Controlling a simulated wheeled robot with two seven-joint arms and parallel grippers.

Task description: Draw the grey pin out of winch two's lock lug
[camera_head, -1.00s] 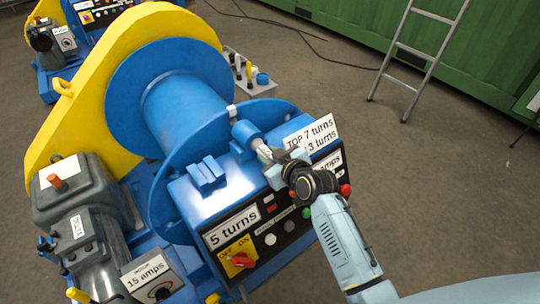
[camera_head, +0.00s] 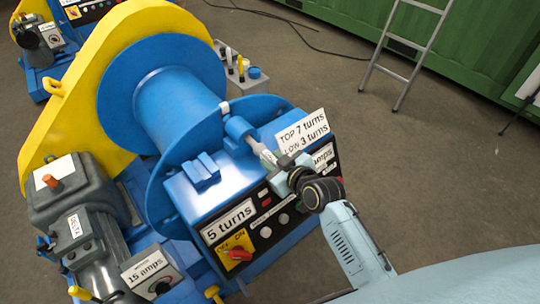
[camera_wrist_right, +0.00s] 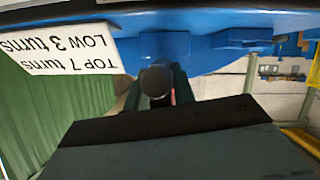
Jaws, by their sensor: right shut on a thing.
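Winch two's blue lock lug (camera_head: 238,130) stands beside the drum flange, on top of the control box. The grey pin (camera_head: 264,154) shows as a pale shaft running from the lug down-right to my right gripper (camera_head: 284,163). I cannot tell whether its far end is still inside the lug. My right gripper is shut on the pin's outer end. In the right wrist view the pin's dark round end (camera_wrist_right: 157,80) sits between the fingers, with blue metal behind it. My left gripper is not in view.
A white sign (camera_head: 302,133) reading "TOP 7 turns, LOW 3 turns" stands close behind my right gripper. The control box front (camera_head: 230,222) with its switch and buttons lies below. A small tray of tools (camera_head: 243,76) and a ladder (camera_head: 412,50) stand farther back on open floor.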

